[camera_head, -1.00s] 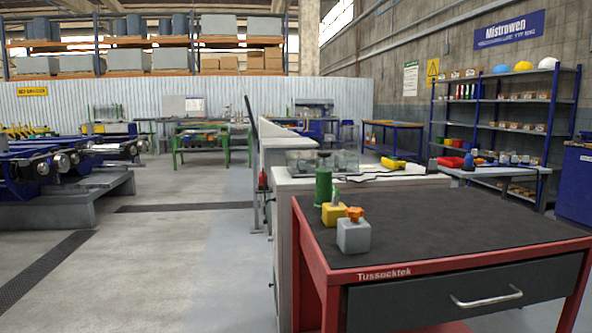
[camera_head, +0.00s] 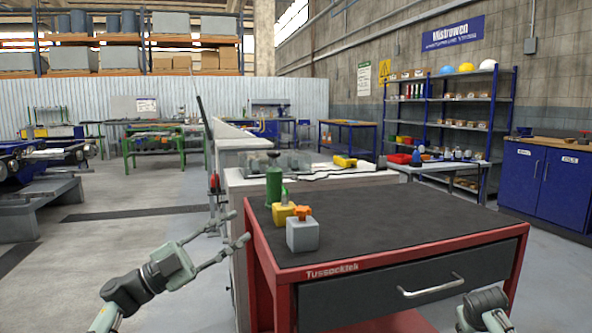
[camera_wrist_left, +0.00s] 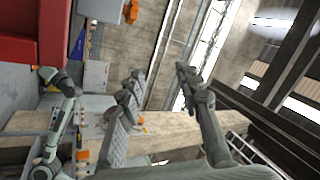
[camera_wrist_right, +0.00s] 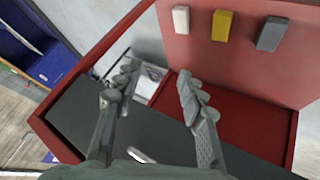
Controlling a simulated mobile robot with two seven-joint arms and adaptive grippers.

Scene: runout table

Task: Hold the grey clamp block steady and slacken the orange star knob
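The grey clamp block (camera_head: 302,236) stands on the dark top of the red table, near its front left corner. The orange star knob (camera_head: 301,213) sits on top of it. In the left wrist view the orange knob (camera_wrist_left: 131,11) and grey block (camera_wrist_left: 104,9) show at the upper edge. My left gripper (camera_head: 240,226) is open and empty, left of the block and apart from it, outside the table's left edge. My right gripper (camera_wrist_right: 156,70) is open and empty in its wrist view; in the head view only part of that arm shows, low in front of the drawer.
A yellow block (camera_head: 283,215) and a green cylinder (camera_head: 273,187) stand just behind the grey block. The table top (camera_head: 400,215) is otherwise clear. A drawer handle (camera_head: 432,287) sticks out in front. White, yellow and grey pieces (camera_wrist_right: 222,25) sit on a red surface in the right wrist view.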

